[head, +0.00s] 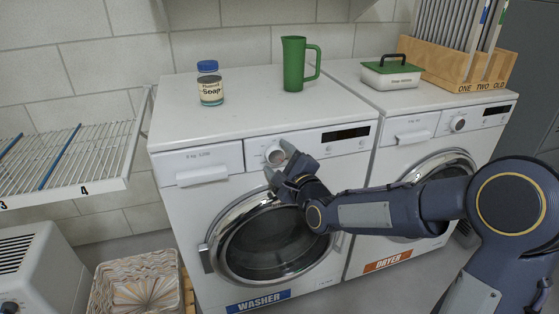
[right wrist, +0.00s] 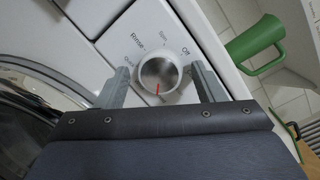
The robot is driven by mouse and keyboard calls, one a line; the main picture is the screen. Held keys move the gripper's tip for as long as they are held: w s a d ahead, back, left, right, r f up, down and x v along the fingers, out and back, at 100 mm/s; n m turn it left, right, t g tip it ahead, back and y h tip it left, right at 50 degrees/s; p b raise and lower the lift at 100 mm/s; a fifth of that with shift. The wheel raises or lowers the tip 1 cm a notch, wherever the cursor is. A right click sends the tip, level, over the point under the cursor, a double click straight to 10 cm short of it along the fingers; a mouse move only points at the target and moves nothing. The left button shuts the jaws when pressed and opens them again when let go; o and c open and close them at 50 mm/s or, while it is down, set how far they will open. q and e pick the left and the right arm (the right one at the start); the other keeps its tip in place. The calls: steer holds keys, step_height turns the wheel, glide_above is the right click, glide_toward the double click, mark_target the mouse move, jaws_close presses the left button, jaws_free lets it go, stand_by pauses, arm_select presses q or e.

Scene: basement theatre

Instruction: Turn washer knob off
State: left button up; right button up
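The washer (head: 170,215), labelled WASHER, has a silver round knob (head: 274,156) on its front panel. In the right wrist view the knob (right wrist: 158,72) shows a red mark at its lower edge, pointing away from the "Off" label at its upper right. "Rinse" and "Spin" labels are also around it; another label at left is partly hidden. My right gripper (head: 279,163) reaches in front of the panel. In the right wrist view its two fingers (right wrist: 161,86) are apart, one on each side of the knob, with visible gaps. My left gripper is not in view.
The dryer (head: 362,218) with its own knob (head: 457,124) stands at right. On top are a soap jar (head: 210,88), a green pitcher (head: 294,65), a lidded box (head: 390,77) and a wooden rack (head: 440,63). A wire shelf (head: 90,150) and basket (head: 135,285) are at left.

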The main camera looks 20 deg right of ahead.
steer(key=c, duration=0.8)
